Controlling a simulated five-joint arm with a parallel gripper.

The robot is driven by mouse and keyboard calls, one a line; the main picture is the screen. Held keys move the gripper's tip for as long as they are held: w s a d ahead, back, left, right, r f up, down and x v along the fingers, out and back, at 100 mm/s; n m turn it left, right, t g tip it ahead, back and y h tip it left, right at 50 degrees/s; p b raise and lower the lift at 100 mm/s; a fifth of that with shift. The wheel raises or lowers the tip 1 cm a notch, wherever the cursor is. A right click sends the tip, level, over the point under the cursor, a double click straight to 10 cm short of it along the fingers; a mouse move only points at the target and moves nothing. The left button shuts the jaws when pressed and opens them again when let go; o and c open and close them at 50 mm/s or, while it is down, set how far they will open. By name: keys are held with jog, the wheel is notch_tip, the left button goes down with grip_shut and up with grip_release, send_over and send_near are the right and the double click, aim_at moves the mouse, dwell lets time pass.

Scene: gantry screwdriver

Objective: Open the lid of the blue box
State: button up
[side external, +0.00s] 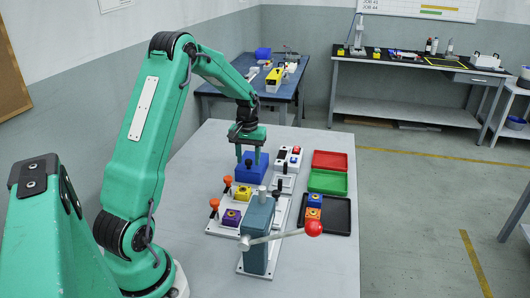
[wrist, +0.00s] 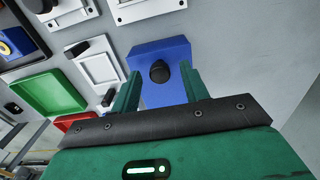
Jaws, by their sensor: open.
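The blue box (side external: 261,168) stands on the grey table under my gripper in the side view. In the wrist view its blue lid (wrist: 157,51) looks shut, with a round black knob (wrist: 159,71) on top. My gripper (side external: 249,160) points down above the box. In the wrist view my gripper (wrist: 160,80) is open, with one green finger on each side of the knob and a gap to it. I cannot tell how high the fingertips are above the lid.
A red tray (side external: 330,160), a green tray (side external: 327,181) and a black tray (side external: 336,222) lie to the right. A press with a red-knobbed lever (side external: 313,228) stands in front. Fixtures with orange-topped clamps (side external: 227,181) stand between. Bare table (side external: 215,140) lies left of the box.

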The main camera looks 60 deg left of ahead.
grip_shut()
jog(key=shift+w+a+r, duration=0.1)
jog(key=shift+w+a, duration=4.2)
jog(key=shift+w, duration=0.05)
grip_release()
jog(key=shift+r, duration=0.1)
